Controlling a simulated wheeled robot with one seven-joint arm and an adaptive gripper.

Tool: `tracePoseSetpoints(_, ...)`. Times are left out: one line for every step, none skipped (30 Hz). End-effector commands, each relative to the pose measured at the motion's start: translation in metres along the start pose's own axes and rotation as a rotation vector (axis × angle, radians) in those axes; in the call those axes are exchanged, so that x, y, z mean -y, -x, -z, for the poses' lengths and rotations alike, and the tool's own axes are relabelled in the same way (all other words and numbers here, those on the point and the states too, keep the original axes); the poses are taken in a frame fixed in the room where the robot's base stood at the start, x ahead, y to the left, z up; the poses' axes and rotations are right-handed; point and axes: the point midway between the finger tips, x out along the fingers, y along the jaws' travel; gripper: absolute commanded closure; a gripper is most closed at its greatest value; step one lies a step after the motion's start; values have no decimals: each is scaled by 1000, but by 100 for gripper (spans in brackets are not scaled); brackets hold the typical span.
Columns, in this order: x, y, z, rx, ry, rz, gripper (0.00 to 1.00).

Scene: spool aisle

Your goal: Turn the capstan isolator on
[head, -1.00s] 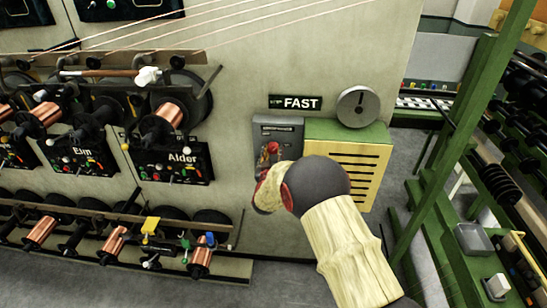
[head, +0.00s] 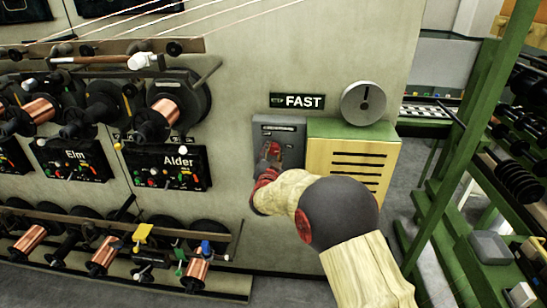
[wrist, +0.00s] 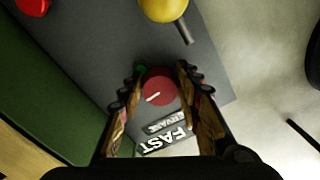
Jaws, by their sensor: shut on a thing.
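A grey box (head: 279,127) is fixed to the wall, left of a cream and green cabinet; I take it to be the capstan isolator. My gripper (head: 272,160) is at its front, over a red part. In the wrist view, a round red knob (wrist: 160,86) with a slanted white mark sits on the grey face. My gripper (wrist: 157,92) is shut on this red knob, one finger on each side. A small green spot (wrist: 141,69) shows beside the left fingertip. My gripper and forearm hide the box's lower part in the head view.
The slotted cabinet (head: 352,163) stands close right of the box, with a grey dial (head: 364,103) above it. A FAST sign (head: 298,101) is on the wall. A yellow knob (wrist: 164,8) shows in the wrist view. Spool racks (head: 165,120) fill the left; a green frame (head: 465,150) stands right.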

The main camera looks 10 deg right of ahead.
Motion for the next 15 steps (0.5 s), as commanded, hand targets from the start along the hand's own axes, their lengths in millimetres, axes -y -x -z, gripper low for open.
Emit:
tracePoseSetpoints(-2, 0, -4, 3, -18, -1, 92)
tracePoseSetpoints(-2, 0, -3, 3, -29, -1, 92)
tracePoseSetpoints(-2, 0, -3, 3, -41, -2, 92)
tracePoseSetpoints(-2, 0, -3, 3, -49, -2, 92)
tracePoseSetpoints(-1, 0, -3, 2, -56, -1, 92)
tracePoseSetpoints(-1, 0, -2, 2, -65, -1, 92)
tracePoseSetpoints(-1, 0, -2, 2, -70, -1, 92)
tracePoseSetpoints(-1, 0, -2, 2, -74, -1, 92)
tracePoseSetpoints(-1, 0, -2, 3, -78, -1, 92)
tracePoseSetpoints(-1, 0, -2, 3, -81, -1, 92)
tracePoseSetpoints(-1, 0, -2, 3, -83, -2, 92)
tracePoseSetpoints(-1, 0, -2, 3, -84, -2, 92)
tracePoseSetpoints(-1, 0, -2, 3, -85, -2, 92)
tracePoseSetpoints(-1, 0, -2, 3, -86, -2, 92)
tracePoseSetpoints(-1, 0, -2, 3, -86, -2, 92)
